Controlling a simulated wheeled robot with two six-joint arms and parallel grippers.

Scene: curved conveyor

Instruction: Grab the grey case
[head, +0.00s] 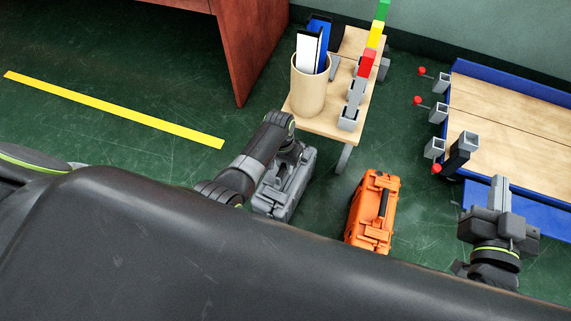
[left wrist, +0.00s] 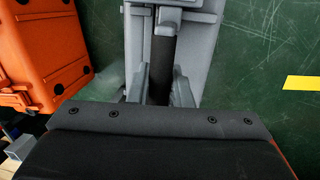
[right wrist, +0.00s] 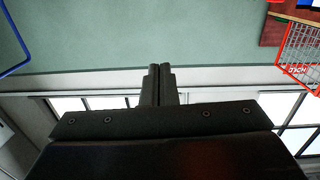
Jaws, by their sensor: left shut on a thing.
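The grey case (head: 272,201) stands on the green floor, partly hidden by my left arm in the head view. My left gripper (left wrist: 162,88) is shut on the black handle of the grey case (left wrist: 198,42); the handle runs between its fingers in the left wrist view. I cannot tell whether the case is off the floor. My right gripper (head: 499,190) is away to the right, pointing up, and in the right wrist view its fingers (right wrist: 158,84) are together with nothing between them.
An orange case (head: 384,228) stands on the floor right of the grey one; it also shows in the left wrist view (left wrist: 48,50). A low wooden conveyor (head: 325,122) carrying a round container (head: 310,92) is behind. A blue-edged wooden conveyor (head: 505,110) is at right. Floor at left is clear.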

